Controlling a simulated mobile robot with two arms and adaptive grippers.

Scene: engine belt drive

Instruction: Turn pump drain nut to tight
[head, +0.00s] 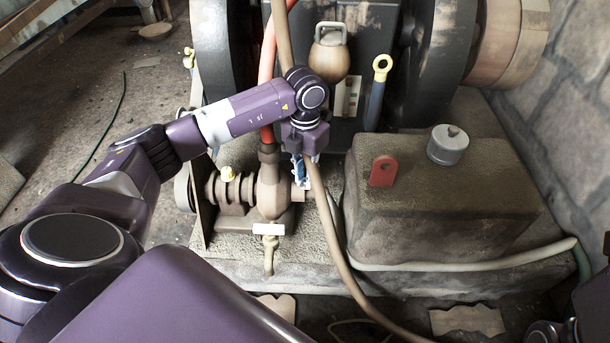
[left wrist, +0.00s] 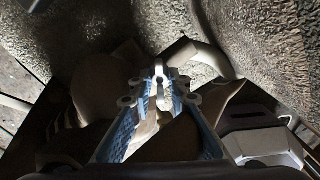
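The brown pump (head: 272,185) stands on the stone base, left of the stone block. A brass tap-like fitting (head: 268,255) with a pale handle hangs at its lower front. I cannot tell for sure which part is the drain nut. My left gripper (head: 304,180) points down at the pump's right side, close to a short brown stub there. In the left wrist view its blue-padded fingers (left wrist: 160,84) come near each other around the stub area. Whether they grip anything is unclear.
A brown hose (head: 327,215) passes just right of my left gripper. A stone block (head: 440,200) to the right bears a red tag (head: 383,171) and a grey capped cylinder (head: 448,145). A blue-handled tool with a yellow ring (head: 381,68) stands behind. A pale hose (head: 470,264) runs along the base.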

